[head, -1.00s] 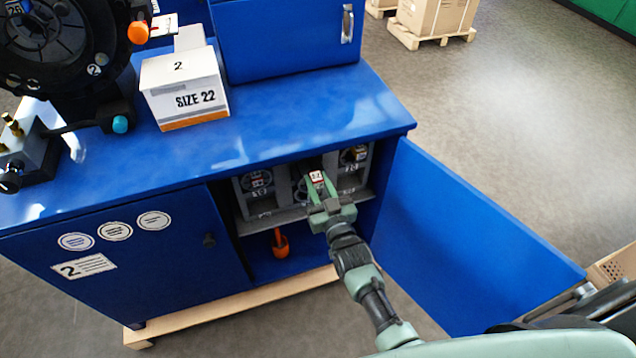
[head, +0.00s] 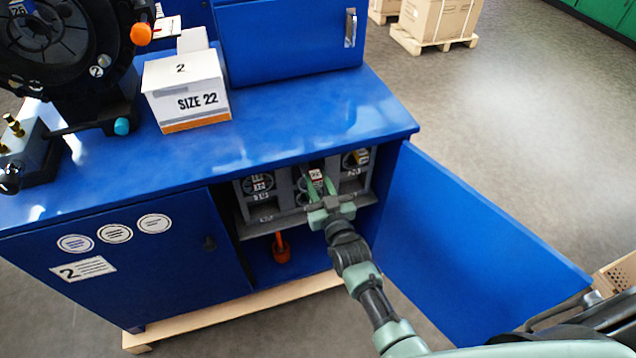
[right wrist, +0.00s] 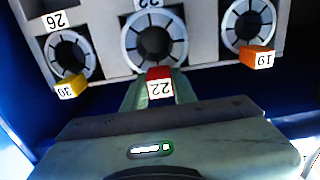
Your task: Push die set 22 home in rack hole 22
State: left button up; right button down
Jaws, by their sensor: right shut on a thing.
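Die set 22 is a grey segmented ring (right wrist: 130,45) with a red tag (right wrist: 159,86) marked 22 at its lower edge in the right wrist view. The tag also shows small and red-white in the head view (head: 316,174). My right gripper (head: 320,187) is shut on the tag, with its two green fingers on either side in the wrist view. The ring is in front of or in rack hole 22, under the label 22 (right wrist: 148,3); how deep it sits I cannot tell. The hole's rim is hidden behind the ring. My left gripper is out of view.
The grey rack (head: 285,199) stands inside the blue cabinet. Neighbouring die sets with a yellow tag (right wrist: 71,87) and an orange tag (right wrist: 257,57) flank the ring. The open blue door (head: 470,240) is right of my arm. An orange-handled tool (head: 281,249) is below.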

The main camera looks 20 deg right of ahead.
aim_at(313, 169)
jog(key=shift+w+r+b, duration=0.25)
jog(key=shift+w+b, duration=0.25)
jog(key=shift+w, duration=0.55)
jog(key=shift+w+r+b, duration=0.2)
jog(key=shift+w+b, duration=0.25)
jog(key=shift+w, duration=0.55)
jog(key=c, duration=1)
grip_release()
jog(key=shift+s, duration=0.1)
jog(key=shift+c, duration=0.2)
jog(key=shift+s+f, duration=0.2)
jog(key=shift+f, duration=0.5)
jog(key=s, duration=0.5)
jog(key=s+r, duration=0.1)
jog(key=s, duration=0.1)
jog(key=shift+s, duration=0.25)
jog(key=shift+f, duration=0.1)
